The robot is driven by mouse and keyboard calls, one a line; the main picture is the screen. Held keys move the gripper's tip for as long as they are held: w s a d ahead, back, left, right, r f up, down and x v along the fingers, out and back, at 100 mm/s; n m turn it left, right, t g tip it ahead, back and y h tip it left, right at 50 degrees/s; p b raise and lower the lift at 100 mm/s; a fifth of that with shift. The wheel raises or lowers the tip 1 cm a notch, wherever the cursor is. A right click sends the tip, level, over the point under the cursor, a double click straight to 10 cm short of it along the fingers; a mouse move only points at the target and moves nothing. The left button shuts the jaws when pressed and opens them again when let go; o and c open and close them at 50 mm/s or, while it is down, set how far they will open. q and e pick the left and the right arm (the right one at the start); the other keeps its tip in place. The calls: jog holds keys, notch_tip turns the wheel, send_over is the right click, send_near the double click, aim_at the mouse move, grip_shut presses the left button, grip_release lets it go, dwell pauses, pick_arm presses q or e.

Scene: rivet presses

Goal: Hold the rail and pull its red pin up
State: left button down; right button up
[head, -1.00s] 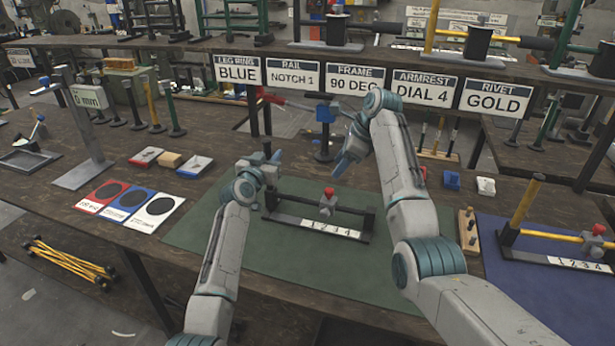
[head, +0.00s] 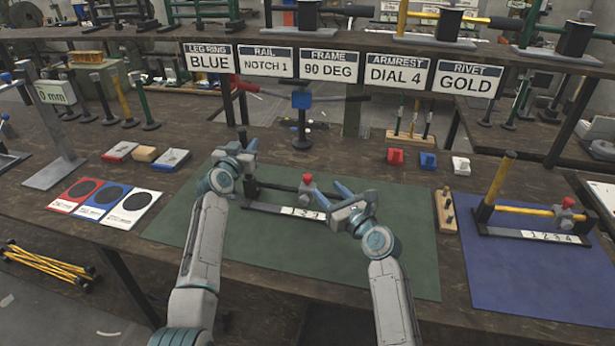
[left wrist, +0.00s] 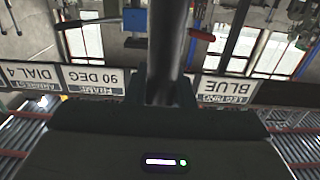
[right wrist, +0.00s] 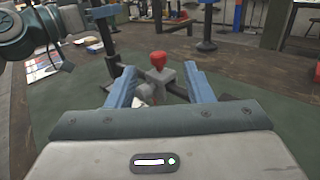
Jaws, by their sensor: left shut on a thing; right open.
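The dark rail (head: 270,186) lies across its base with a numbered white strip (head: 305,213) on the green mat. A grey block on the rail carries the red pin (head: 307,178), which is down on the block. My left gripper (head: 246,152) is shut on the dark upright post at the rail's left end; the left wrist view shows this dark bar (left wrist: 168,45) between the fingers. My right gripper (head: 338,193) is open, just right of the pin. In the right wrist view the red pin (right wrist: 158,60) stands between and beyond the fingertips, apart from them.
A blue mat (head: 530,275) with a yellow rail (head: 525,209) lies to the right. A wooden peg block (head: 446,212) stands between the mats. A blue-headed stand (head: 302,100) rises behind the rail. Sign cards (head: 330,69) hang from the shelf above.

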aim_at(310, 179)
jog(key=x, duration=0.3)
jog(key=f+x, duration=0.1)
jog(key=x, duration=0.6)
jog(key=shift+w+a+f, duration=0.15)
jog(key=shift+a, duration=0.2)
